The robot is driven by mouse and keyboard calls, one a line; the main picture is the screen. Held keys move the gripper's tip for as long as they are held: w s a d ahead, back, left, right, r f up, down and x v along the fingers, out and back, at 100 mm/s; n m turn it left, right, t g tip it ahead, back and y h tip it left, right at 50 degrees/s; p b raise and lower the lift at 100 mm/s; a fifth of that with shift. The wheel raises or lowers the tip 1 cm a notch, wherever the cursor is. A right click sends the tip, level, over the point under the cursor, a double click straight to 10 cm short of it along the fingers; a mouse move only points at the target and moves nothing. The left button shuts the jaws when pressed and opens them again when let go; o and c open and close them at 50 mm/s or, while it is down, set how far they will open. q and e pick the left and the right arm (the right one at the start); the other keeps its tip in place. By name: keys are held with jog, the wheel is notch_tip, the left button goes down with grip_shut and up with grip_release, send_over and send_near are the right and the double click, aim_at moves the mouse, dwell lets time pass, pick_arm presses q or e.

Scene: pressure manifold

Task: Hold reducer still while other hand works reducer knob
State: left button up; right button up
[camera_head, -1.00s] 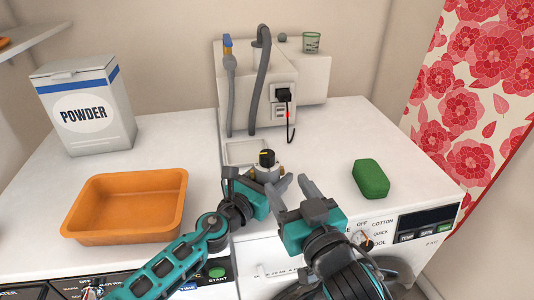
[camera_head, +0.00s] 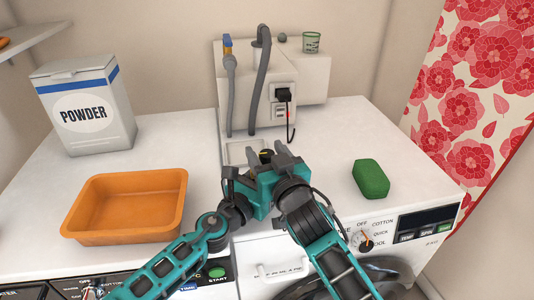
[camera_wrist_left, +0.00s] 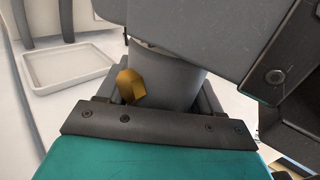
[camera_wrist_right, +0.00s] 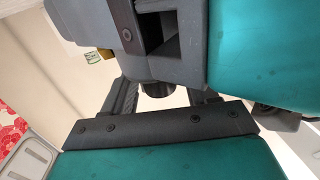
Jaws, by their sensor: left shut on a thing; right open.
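The reducer is mostly hidden in the head view behind my right gripper (camera_head: 268,153); only the top of its dark knob (camera_head: 266,155) shows between the fingertips. In the left wrist view my left gripper (camera_wrist_left: 158,98) is shut around the reducer's grey body (camera_wrist_left: 172,82), with a brass fitting (camera_wrist_left: 130,86) beside it. In the right wrist view my right gripper (camera_wrist_right: 162,95) is open, its fingers on either side of the dark knob (camera_wrist_right: 157,89). I cannot tell whether they touch it. My left gripper (camera_wrist_right: 165,40) fills the upper part of that view.
A shallow pale tray (camera_head: 232,160) lies close behind the grippers. An orange tub (camera_head: 120,230) and a powder box (camera_head: 85,110) stand at left. A green sponge (camera_head: 370,179) lies at right, with bare white top around it. Grey hoses (camera_head: 260,85) rise at the back.

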jog(key=shift+c, duration=0.4)
jog(key=c, duration=0.9)
